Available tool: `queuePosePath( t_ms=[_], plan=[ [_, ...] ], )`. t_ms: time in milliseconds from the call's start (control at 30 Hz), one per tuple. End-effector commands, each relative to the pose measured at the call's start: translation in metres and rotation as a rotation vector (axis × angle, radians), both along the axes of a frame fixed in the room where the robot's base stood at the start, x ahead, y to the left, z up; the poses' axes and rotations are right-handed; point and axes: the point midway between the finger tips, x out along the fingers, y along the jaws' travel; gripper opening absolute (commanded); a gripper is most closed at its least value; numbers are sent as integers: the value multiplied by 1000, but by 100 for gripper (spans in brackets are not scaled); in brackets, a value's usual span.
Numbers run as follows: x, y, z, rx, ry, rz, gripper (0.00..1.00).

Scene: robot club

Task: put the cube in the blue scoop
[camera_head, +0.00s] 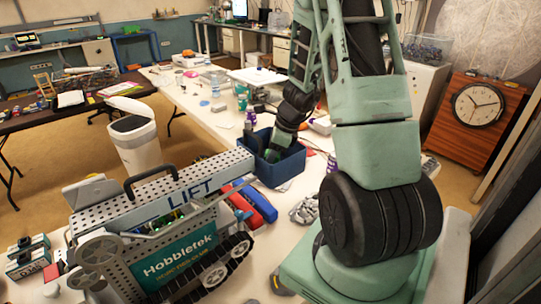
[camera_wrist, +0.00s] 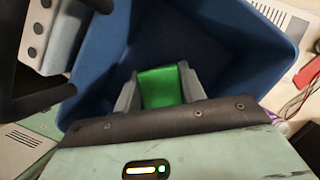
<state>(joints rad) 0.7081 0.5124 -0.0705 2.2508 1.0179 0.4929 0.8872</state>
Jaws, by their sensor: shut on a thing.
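The green cube (camera_wrist: 160,86) is between the two grey fingers of my gripper (camera_wrist: 160,94) in the wrist view. My gripper is shut on it. The blue scoop (camera_wrist: 245,45), a deep open box-like container, surrounds the cube and fingertips in that view. In the head view the blue scoop (camera_head: 286,173) stands on the white table, and my gripper (camera_head: 272,151) reaches down into its opening. The scoop's rim hides part of the gripper there. I cannot tell whether the cube touches the scoop's floor.
A large Hobbletek robot model (camera_head: 180,245) stands close at the left of the scoop. Red and blue bars (camera_head: 258,203) lie in front of it. A purple-capped bottle (camera_head: 250,122) stands behind. A wooden clock (camera_head: 478,105) is at the right.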

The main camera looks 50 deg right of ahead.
Motion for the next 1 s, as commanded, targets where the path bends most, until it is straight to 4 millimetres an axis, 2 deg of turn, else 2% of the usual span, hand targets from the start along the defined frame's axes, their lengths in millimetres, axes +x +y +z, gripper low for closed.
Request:
queuePosePath(
  t_ms=[200,233,300,567,700,833,1000],
  plan=[
    [0,0,-4,0,0,0,14],
    [0,0,-4,0,0,0,43],
    [0,0,-3,0,0,0,62],
    [0,0,-2,0,0,0,62],
    [0,-1,4,-2,-1,0,62],
    [-7,-5,23,-4,-4,1,62],
    [-19,-12,58,-4,-5,1,62]
  ],
)
